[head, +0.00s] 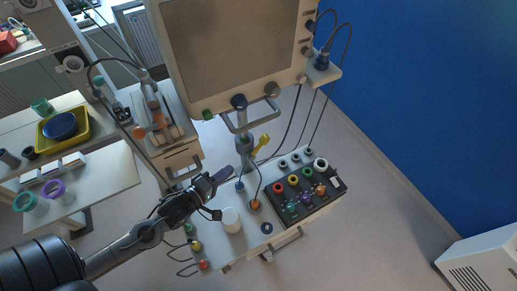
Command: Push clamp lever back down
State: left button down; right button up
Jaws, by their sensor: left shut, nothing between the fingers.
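A yellow lever (262,142), which looks like the clamp lever, sticks out beside the pole mount (243,143) below the large monitor (232,45). It is tilted, with its wider end up and to the right. My left arm comes in from the lower left. My left gripper (225,174) is shut and empty, to the left of and below the lever and apart from it in the picture. The depth gap between them is hard to judge. My right gripper is not in view.
Below the lever is a cart top with a white cup (231,220) and a dark tray (299,196) of coloured knobs. Cables hang around the monitor and pole. A table at left holds a yellow tray (82,134) with a blue bowl.

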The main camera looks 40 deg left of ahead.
pick_arm(q)
jog(key=shift+w+a+r+n+t+h, duration=0.1)
jog(key=shift+w+a+n+t+h, duration=0.15)
jog(key=shift+n+t, duration=0.25)
jog(key=shift+s, duration=0.1)
jog(key=p, duration=0.1)
send_near(262, 142)
jog(key=w, duration=0.4)
jog(key=shift+w+d, duration=0.1)
jog(key=shift+w, duration=0.25)
jog(key=shift+w+d+f, duration=0.1)
jog(key=shift+w+f, duration=0.15)
jog(key=shift+w, duration=0.8)
